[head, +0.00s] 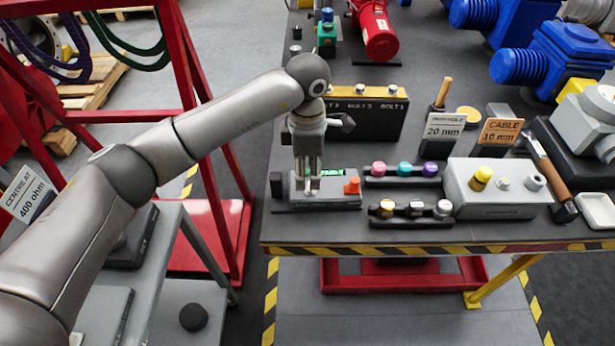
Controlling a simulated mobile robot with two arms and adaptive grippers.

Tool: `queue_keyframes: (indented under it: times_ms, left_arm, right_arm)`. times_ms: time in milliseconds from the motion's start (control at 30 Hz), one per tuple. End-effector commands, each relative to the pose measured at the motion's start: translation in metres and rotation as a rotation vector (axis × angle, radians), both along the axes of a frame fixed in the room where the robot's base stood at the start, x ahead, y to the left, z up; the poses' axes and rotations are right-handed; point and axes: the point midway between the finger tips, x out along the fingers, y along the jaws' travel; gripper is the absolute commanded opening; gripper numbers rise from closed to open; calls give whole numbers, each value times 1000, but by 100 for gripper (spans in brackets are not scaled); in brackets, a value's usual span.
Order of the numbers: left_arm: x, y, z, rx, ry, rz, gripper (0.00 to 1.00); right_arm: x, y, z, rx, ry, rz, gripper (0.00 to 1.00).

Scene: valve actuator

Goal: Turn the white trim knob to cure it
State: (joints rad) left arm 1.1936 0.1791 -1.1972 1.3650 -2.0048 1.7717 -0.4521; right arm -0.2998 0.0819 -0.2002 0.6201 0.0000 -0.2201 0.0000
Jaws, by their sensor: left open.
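My left gripper (308,187) points straight down over a small grey device (334,199) at the left of the bench. A small pale piece, perhaps the white trim knob (312,184), shows at the fingertips. The fingers partly hide it, and I cannot tell whether they touch it. The left gripper is open. My right gripper is not in view.
A black block (277,185) stands left of the device. To the right are a rack with pink, teal and purple knobs (404,169), a lower rack (411,210) and a grey box with a yellow knob (480,178). A bolt box (365,112) stands behind.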

Motion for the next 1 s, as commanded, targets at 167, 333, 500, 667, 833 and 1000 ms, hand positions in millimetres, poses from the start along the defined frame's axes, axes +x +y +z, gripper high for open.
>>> queue_keyframes:
  times_ms: [167,333,500,667,833,1000]
  left_arm:
    - [-1,-1,-27,-1,3,0,50]
    - [0,-1,-41,-2,1,0,50]
    - [0,-1,-45,-2,0,0,50]
    - [0,-1,-45,-2,0,0,47]
    - [0,-1,-44,-2,0,0,26]
    - [0,-1,-44,-2,0,0,4]
  right_arm:
    - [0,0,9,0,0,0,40]
    - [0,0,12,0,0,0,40]
    - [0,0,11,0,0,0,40]
    - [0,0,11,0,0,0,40]
    - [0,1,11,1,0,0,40]
    - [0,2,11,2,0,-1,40]
